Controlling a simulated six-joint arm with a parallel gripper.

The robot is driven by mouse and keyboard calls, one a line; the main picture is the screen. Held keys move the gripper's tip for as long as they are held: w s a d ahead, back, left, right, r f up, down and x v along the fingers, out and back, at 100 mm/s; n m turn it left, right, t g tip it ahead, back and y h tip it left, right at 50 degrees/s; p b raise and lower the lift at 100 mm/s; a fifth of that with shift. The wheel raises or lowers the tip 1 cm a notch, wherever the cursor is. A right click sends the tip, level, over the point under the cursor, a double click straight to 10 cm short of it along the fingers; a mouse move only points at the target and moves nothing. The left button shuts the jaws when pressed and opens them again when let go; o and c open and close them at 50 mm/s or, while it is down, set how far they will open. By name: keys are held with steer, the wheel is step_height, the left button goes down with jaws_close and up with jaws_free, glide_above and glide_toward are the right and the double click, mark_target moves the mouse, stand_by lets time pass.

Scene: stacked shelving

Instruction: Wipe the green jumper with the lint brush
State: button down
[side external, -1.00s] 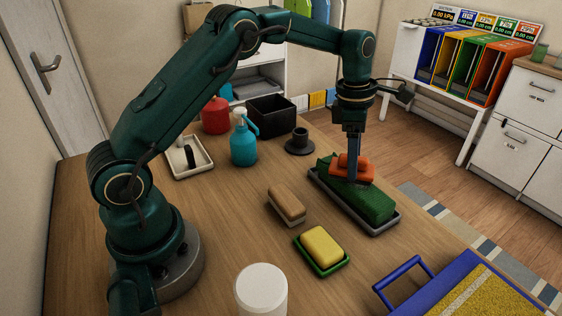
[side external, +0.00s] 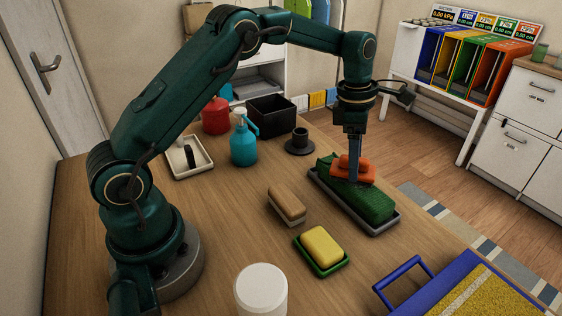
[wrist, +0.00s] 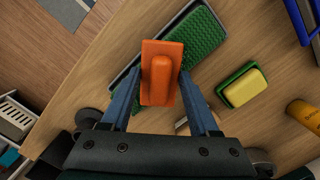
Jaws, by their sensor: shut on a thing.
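The green jumper (side external: 372,204) lies folded as a long block in a shallow grey tray (side external: 385,228). It also shows in the wrist view (wrist: 206,38), with a knitted texture. My gripper (side external: 354,175) is shut on the orange lint brush (side external: 362,173), a flat plate with a raised grip. In the wrist view my two blue fingers hold the brush (wrist: 161,75) by its grip from both sides. The brush is over the far-left part of the jumper and looks flat on its top; exact contact is hard to tell.
A wooden-backed brush (side external: 287,204) and a yellow sponge (side external: 322,245) in a green dish stand nearer the camera. A blue-framed yellow board (side external: 480,300) and a white cylinder (side external: 261,290) are at the front. A teal bottle (side external: 243,145) and black bin (side external: 271,117) stand behind.

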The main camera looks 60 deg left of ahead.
steer(key=shift+s+d+f, duration=0.1)
steer(key=shift+s+d, duration=0.05)
steer(key=shift+d, duration=2.25)
step_height(320, 180, up, 6)
steer(key=shift+a+r, duration=0.1)
steer(key=shift+r, duration=0.1)
step_height(320, 180, up, 3)
steer(key=shift+f, duration=0.1)
